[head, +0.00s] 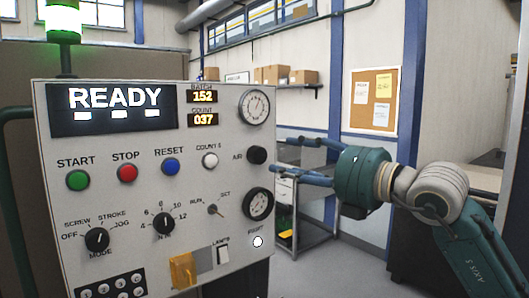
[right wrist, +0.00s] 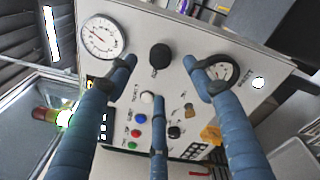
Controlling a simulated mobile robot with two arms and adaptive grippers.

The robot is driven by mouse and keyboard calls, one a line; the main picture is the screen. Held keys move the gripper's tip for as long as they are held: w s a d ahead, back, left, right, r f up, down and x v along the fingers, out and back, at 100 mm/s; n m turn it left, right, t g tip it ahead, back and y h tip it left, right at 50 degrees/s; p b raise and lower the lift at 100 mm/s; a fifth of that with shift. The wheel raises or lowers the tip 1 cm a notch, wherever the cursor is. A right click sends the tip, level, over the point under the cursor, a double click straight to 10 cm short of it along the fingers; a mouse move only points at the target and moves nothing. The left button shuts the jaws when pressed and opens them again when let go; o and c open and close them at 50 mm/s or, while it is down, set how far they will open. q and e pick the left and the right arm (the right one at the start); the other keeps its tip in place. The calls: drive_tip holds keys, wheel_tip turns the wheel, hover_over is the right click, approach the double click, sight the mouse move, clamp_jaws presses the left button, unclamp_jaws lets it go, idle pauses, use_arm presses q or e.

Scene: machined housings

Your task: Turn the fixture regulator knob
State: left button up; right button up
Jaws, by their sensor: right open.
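The control panel (head: 215,228) stands at the left and centre of the head view. A round black knob (head: 257,156) sits near its right edge, between a white-faced gauge (head: 254,107) and a dark-rimmed gauge (head: 258,204). The small labels there are hard to read. My right gripper (head: 284,157) is open and empty, just right of the black knob, its blue fingers pointing at the panel. In the right wrist view the knob (right wrist: 160,56) shows beyond and between two spread fingertips, with a third finger below; no contact is visible. My left gripper is not in view.
Green, red and blue buttons (head: 171,166), selector knobs (head: 97,240) and a yellow part (head: 183,271) are on the panel. A white round button or lamp (head: 258,242) is below the lower gauge. A grey cart (head: 303,225) stands behind.

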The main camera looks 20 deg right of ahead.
sight(262, 155)
drive_tip(key=p+x, duration=0.3)
drive_tip(key=x, duration=0.4)
drive_tip(key=shift+w+a, duration=0.2)
drive_tip(key=shift+a, duration=0.05)
drive_tip(key=shift+w+a, duration=0.2)
drive_tip(key=shift+w, duration=0.2)
drive_tip(key=c, duration=1.1)
